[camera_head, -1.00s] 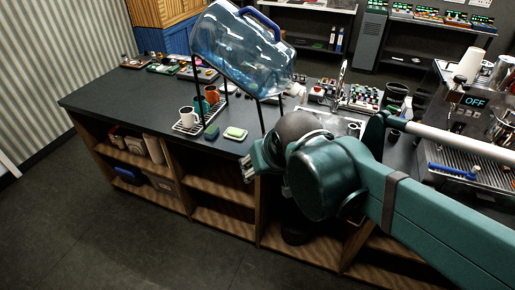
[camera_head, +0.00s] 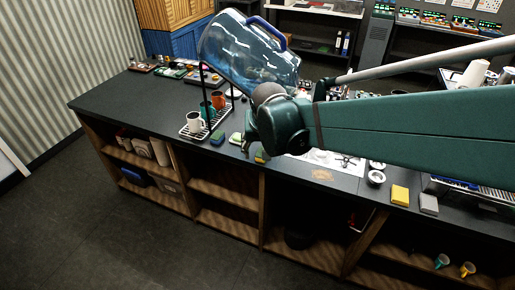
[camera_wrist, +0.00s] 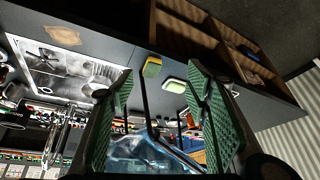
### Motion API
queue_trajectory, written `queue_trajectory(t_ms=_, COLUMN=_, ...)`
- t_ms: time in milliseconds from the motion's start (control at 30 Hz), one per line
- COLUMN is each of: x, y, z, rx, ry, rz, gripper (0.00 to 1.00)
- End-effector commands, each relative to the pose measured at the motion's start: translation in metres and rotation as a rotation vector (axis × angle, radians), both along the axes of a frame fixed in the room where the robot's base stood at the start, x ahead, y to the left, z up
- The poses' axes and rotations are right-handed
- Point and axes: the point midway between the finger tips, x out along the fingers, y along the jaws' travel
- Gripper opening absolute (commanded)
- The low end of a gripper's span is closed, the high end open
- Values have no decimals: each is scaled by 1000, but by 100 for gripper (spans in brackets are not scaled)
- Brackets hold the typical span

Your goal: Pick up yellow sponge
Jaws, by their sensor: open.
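A yellow sponge with a darker side (camera_wrist: 152,66) lies near the counter edge in the wrist view, between my open fingertips in the picture. It seems to be the small yellow piece (camera_head: 261,156) beside my wrist in the head view, partly covered there. Another yellow sponge-like block (camera_head: 400,195) lies farther right on the counter. My gripper (camera_wrist: 159,72) is open with nothing between its fingers. In the head view it is mostly hidden behind my arm. How far it is above the counter is hard to tell.
A pale green item in a dish (camera_wrist: 174,85) lies beside the sponge. A blue-green sponge (camera_head: 217,138), a rack with mugs (camera_head: 196,132) and a large water bottle (camera_head: 245,52) stand left of my gripper. A grey block (camera_head: 428,204) lies by the right yellow block.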

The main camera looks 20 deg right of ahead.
Motion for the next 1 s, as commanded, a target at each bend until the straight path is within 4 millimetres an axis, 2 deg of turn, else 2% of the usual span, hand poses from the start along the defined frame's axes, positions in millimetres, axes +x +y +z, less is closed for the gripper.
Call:
queue_trajectory(t_ms=467, x=64, y=-20, z=-28, rx=10, ry=38, rz=-130, gripper=48)
queue_trajectory(t_ms=1000, x=125, y=-44, z=-81, rx=13, ry=74, rz=-281, gripper=48)
